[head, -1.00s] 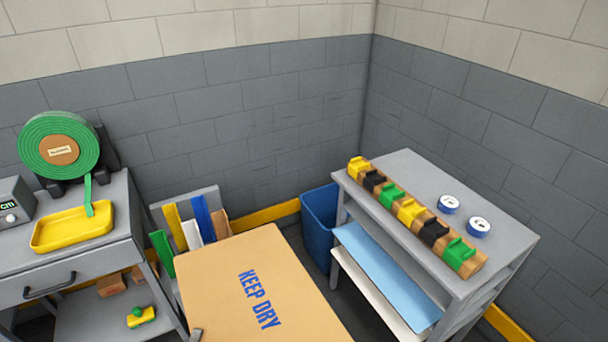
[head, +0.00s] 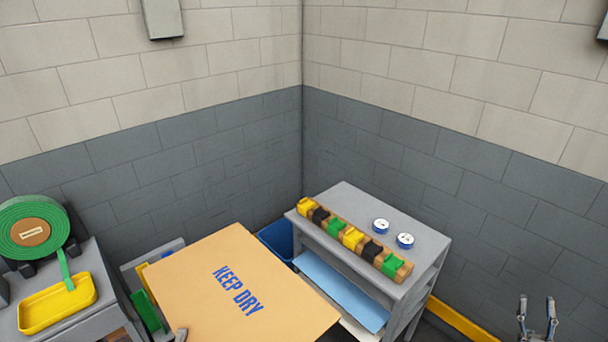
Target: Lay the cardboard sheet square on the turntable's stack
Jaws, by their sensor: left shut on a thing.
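The cardboard sheet (head: 270,290), tan with blue KEEP DRY print, is held up at the bottom centre. My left gripper (head: 181,334) shows only as a small grey tip at the sheet's lower left edge, shut on it. The sheet hides the rest of that gripper or the frame cuts it off. My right gripper (head: 537,308) is at the bottom right, its two fingers apart with nothing between them, well away from the sheet. The turntable and its stack are not in view.
A grey shelf unit (head: 425,245) at right carries a row of coloured blocks (head: 352,238) and two blue-white rolls (head: 392,232). A blue bin (head: 277,240) is partly behind the sheet. At left are a green strap roll (head: 32,205) and yellow tray (head: 58,303).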

